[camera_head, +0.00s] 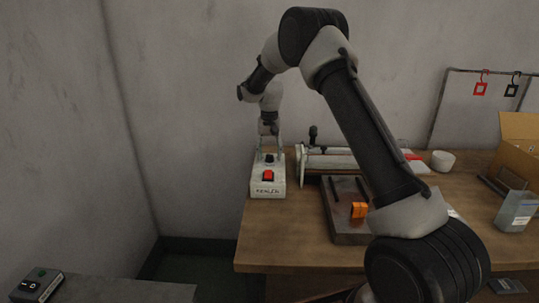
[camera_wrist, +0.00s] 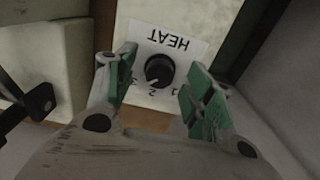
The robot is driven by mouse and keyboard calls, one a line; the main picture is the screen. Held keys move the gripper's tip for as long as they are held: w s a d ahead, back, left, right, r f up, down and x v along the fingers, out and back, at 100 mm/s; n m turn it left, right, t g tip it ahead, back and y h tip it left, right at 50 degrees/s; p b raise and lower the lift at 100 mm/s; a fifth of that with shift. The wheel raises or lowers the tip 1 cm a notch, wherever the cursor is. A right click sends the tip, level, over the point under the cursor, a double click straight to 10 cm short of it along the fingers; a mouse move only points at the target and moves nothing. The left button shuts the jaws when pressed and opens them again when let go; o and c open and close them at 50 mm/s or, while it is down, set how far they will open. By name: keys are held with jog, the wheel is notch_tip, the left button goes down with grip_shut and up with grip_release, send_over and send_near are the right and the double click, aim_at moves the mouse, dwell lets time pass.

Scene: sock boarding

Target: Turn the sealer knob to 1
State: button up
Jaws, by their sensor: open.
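The sealer's control box (camera_head: 267,187) is white and stands at the table's left end, with a red switch (camera_head: 268,175) on it. Its black round knob (camera_head: 269,158) lies behind the switch. In the wrist view the knob (camera_wrist: 159,71) sits on a white plate marked HEAT, upside down, with the numbers 1, 2 and 3 along its near side. My gripper (camera_head: 269,141) is above the knob, pointing down. Its green-padded fingers are open on either side of the knob, with gaps showing in the wrist view.
The sealer's long bar (camera_head: 345,162) lies right of the box. A dark tray (camera_head: 348,224) with an orange block (camera_head: 359,210) is in front of it. A white roll (camera_head: 443,161) and a cardboard box (camera_head: 518,145) stand farther right. The wall is close behind.

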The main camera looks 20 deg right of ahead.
jog(key=shift+f, duration=0.25)
jog(key=c, duration=1)
jog(key=shift+c, duration=0.2)
